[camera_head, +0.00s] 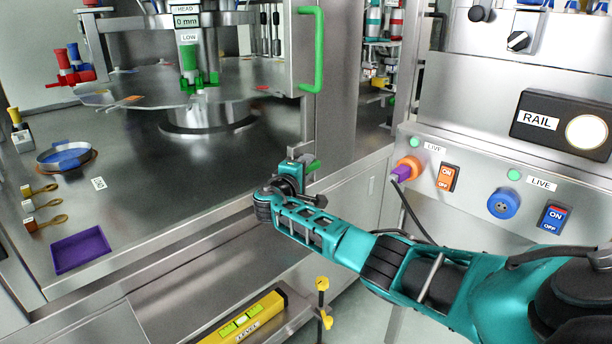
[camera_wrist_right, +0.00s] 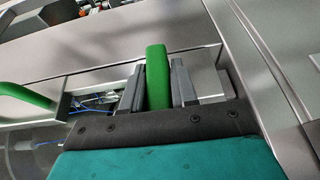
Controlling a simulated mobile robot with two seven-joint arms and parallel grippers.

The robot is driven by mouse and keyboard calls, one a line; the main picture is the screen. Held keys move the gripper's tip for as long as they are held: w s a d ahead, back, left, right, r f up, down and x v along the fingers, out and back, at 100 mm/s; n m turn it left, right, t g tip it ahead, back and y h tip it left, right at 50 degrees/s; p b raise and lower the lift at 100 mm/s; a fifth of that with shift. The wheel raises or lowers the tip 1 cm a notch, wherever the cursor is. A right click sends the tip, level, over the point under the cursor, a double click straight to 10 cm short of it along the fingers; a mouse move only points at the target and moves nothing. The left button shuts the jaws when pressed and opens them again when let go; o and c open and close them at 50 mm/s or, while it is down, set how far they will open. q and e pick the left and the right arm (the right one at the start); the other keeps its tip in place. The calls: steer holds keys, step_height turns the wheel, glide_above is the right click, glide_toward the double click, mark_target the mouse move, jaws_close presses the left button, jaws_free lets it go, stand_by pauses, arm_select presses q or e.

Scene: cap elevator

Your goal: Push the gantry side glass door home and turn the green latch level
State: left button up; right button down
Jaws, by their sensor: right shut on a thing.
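The green latch (camera_head: 314,166) sits low by the door post, below the green door handle (camera_head: 319,50). My right gripper (camera_head: 299,164) is at the latch. In the right wrist view the green latch (camera_wrist_right: 157,76) stands between the two grey fingers of my right gripper (camera_wrist_right: 156,84), which is shut on it. I cannot tell whether the latch is level. A green handle (camera_wrist_right: 25,95) also shows at the left of the wrist view. The glass door is hard to make out, and I cannot tell whether it is fully home. My left gripper is not in view.
A steel deck (camera_head: 190,190) lies to the left, with a purple tray (camera_head: 81,250) and a blue dish (camera_head: 66,156). A yellow level (camera_head: 245,318) lies below, in front.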

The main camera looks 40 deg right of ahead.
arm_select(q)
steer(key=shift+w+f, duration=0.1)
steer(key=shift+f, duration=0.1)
arm_select(e)
steer(key=shift+f, duration=0.1)
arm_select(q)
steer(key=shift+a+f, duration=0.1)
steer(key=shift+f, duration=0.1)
arm_select(e)
steer(key=c, duration=1)
jaws_free()
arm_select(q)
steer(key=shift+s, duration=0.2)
arm_select(e)
steer(key=shift+o, duration=0.2)
steer(key=shift+s+a, duration=0.15)
steer(key=shift+a, duration=0.05)
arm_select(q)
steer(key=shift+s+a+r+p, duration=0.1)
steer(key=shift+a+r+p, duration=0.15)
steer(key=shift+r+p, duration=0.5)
arm_select(e)
steer(key=v, duration=1.2)
steer(key=shift+a+f, duration=0.2)
